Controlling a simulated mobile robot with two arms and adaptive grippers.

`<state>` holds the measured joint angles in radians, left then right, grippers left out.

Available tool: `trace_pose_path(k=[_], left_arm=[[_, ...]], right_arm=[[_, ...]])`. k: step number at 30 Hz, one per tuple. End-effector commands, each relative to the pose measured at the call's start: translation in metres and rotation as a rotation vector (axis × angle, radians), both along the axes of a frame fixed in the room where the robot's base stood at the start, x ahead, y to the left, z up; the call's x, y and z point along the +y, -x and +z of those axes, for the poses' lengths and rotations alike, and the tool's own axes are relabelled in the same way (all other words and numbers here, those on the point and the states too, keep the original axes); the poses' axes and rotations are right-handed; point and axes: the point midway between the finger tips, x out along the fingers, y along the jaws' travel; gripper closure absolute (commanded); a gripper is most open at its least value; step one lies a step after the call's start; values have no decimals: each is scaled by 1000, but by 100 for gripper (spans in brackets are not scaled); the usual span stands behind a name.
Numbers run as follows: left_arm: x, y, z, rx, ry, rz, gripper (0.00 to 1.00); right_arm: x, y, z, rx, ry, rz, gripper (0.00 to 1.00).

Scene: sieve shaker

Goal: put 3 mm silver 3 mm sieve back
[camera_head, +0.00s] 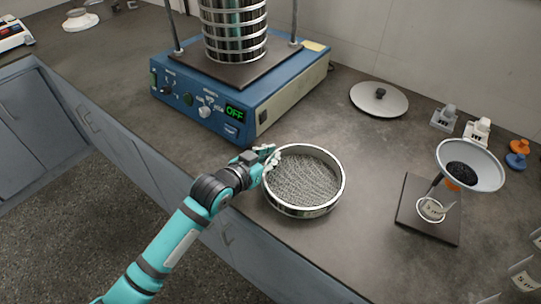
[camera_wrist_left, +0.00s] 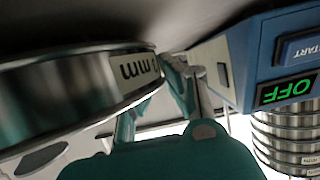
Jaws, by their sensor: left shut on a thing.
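A round silver sieve (camera_head: 304,181) with a wire mesh is on or just above the grey worktop in the head view. My left gripper (camera_head: 268,160) is shut on its left rim. In the left wrist view the sieve (camera_wrist_left: 60,95) fills the left side, and its label shows "mm" upside down; the digit is hard to read. The blue sieve shaker (camera_head: 215,100) stands behind, its display reading OFF. A stack of silver sieves (camera_head: 234,30) stands on its dark plate between two rods. My right gripper is not in view.
A round silver lid (camera_head: 379,98) lies on the worktop at the back right. A funnel on a stand (camera_head: 470,165) with a dark base plate is at the right. Small weights or bottles and orange and blue parts stand near the wall. The worktop's front edge runs below the sieve.

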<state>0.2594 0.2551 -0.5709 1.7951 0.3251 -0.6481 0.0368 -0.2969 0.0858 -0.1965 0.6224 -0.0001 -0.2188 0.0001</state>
Motion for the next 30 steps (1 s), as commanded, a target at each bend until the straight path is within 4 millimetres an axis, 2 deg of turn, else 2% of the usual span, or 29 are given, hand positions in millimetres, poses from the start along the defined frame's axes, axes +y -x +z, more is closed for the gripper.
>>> trace_pose_path(k=[4,5,6,9,10,20,23,30], left_arm=[[0,0,1,-1,1,0,100],[0,0,0,0,-1,0,90],[0,0,0,0,-1,0,85],[0,0,0,0,-1,0,72],[0,0,0,0,-1,0,71],[3,4,2,0,-1,0,71],[10,14,6,1,-2,0,71],[37,54,23,1,-3,-1,71]], right_arm=[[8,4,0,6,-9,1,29],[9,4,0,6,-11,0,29],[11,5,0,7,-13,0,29],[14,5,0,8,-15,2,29],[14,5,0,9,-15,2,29],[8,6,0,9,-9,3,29],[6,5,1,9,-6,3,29],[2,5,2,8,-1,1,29]])
